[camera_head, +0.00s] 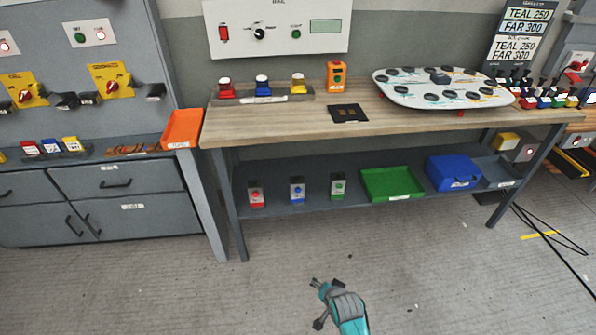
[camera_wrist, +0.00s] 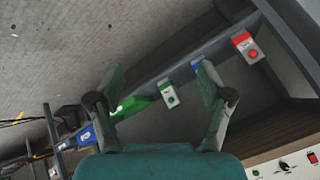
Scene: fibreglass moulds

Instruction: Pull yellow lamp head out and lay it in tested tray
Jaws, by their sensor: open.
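The yellow lamp head (camera_head: 298,80) sits upright on a dark rail (camera_head: 240,98) on the workbench, right of a red lamp head (camera_head: 225,84) and a blue one (camera_head: 262,82). A green tray (camera_head: 392,184) with a white label lies on the shelf under the bench. An orange tray (camera_head: 182,128) stands left of the bench. I cannot read the labels to tell which is the tested tray. My gripper (camera_head: 326,284) is over the floor in front of the bench, well apart from the lamps. In the wrist view it (camera_wrist: 162,78) is open and empty.
The bench top (camera_head: 290,120) holds an orange device (camera_head: 337,76), a dark mat (camera_head: 348,113) and a white board (camera_head: 440,89). The shelf also holds red, blue and green boxes and a blue bin (camera_head: 453,172). Cables lie at the right. The floor before the bench is clear.

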